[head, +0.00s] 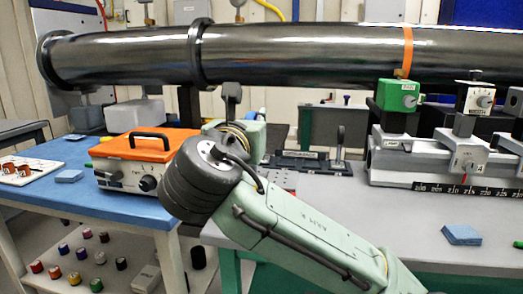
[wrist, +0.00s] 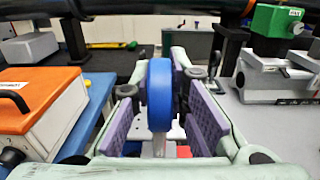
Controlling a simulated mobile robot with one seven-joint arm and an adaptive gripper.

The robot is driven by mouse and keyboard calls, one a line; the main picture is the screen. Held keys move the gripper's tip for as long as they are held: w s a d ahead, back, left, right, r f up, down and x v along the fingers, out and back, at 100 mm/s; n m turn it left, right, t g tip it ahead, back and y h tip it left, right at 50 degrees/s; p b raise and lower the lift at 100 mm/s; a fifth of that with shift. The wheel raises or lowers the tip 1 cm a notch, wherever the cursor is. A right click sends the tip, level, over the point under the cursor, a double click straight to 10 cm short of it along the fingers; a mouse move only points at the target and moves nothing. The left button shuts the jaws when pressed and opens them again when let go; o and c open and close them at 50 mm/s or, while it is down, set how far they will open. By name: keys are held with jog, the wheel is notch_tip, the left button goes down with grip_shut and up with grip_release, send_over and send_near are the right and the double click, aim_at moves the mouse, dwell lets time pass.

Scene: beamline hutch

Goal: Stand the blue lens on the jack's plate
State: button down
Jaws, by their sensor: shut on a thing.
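The blue lens (wrist: 160,95) stands upright, seen nearly edge-on, between the purple-padded fingers of my gripper (wrist: 164,108) in the wrist view. A pale post (wrist: 160,146) shows below it. My gripper is shut on the lens. In the head view my own arm hides most of the gripper, and I cannot make out the lens there. A small grey plate with holes (head: 284,180) lies just right of my wrist on the grey table; I cannot tell whether it is the jack's plate. In the wrist view, a little red shows below the lens, mostly hidden by my gripper.
An orange-topped instrument box (head: 138,160) stands on the blue table at left. A long dark pipe (head: 290,55) runs across above. A rail with a scale (head: 450,160) and a green-topped carrier (head: 397,95) stands at right. The front of the grey table (head: 400,220) is mostly clear.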

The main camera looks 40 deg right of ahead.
jog(key=w+d+f+p, duration=0.2)
jog(key=w+d+f, duration=0.3)
jog(key=w+d, duration=0.4)
jog(key=shift+d, duration=0.3)
jog(key=c, duration=1.6)
grip_release()
jog(key=shift+w, duration=0.1)
jog(key=shift+o, duration=0.2)
jog(key=b+v, duration=0.1)
jog(key=v, duration=1.1)
jog(key=shift+r+b, duration=0.15)
jog(key=shift+b, duration=0.2)
